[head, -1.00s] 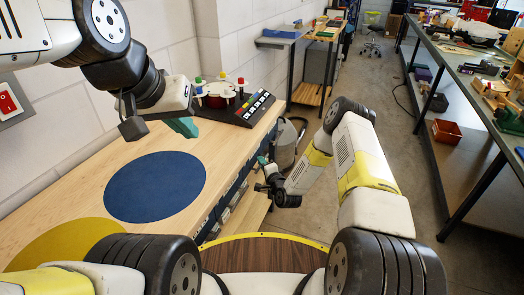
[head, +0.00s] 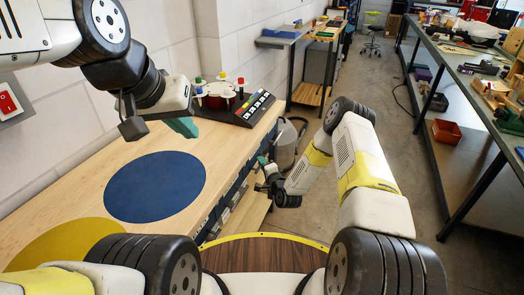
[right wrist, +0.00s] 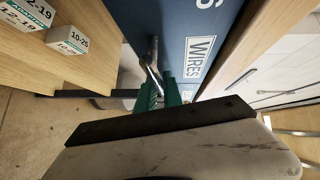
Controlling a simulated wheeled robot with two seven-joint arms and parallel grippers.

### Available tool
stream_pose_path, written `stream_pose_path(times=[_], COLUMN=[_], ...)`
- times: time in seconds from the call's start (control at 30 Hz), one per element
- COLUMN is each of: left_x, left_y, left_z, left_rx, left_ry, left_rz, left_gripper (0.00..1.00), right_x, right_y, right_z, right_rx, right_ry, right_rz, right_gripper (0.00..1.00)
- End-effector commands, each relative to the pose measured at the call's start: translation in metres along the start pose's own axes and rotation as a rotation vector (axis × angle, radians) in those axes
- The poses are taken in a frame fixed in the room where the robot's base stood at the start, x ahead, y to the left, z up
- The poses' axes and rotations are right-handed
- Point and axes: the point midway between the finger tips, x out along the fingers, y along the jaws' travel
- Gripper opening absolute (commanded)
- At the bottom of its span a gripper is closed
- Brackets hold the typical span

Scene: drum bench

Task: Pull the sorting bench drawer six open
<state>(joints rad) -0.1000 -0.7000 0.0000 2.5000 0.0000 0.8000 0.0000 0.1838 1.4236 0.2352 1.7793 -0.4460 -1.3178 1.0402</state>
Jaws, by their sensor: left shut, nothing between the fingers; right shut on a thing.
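The sorting bench (head: 75,185) has a row of blue drawer fronts (head: 238,187) along its front side. In the right wrist view a blue drawer front (right wrist: 185,20) carries a white label reading WIRES (right wrist: 198,57); a character above the label is cut off by the frame edge. A metal bar handle (right wrist: 153,62) stands out from this front. My right gripper (right wrist: 163,92) has its green fingers shut on that handle; it also shows beside the bench front in the head view (head: 262,163). My left gripper (head: 183,127) is shut and empty above the bench top.
A blue disc (head: 155,186) and a yellow disc (head: 65,243) lie on the bench top. A red drum-like holder (head: 218,96) and a black panel with coloured buttons (head: 253,108) stand at its far end.

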Motion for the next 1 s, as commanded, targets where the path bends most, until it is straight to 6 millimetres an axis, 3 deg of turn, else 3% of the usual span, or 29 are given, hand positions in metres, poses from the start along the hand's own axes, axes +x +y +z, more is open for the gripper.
stream_pose_path(times=[0.57,0.77,1.0], left_x=[0.0,0.0,0.0], left_y=[0.0,0.0,0.0], left_z=[0.0,0.0,0.0], left_rx=[0.0,0.0,0.0], left_ry=[0.0,0.0,0.0], left_rz=[0.0,0.0,0.0], left_gripper=[0.0,0.0,0.0], right_x=[-0.009,-0.034,-0.079], right_y=[0.004,0.011,0.024], right_z=[-0.01,-0.035,-0.081], right_rx=[0.0,0.0,0.001], right_ry=[0.003,0.004,0.007], right_rz=[0.003,0.005,0.005], right_gripper=[0.0,0.0,0.0])
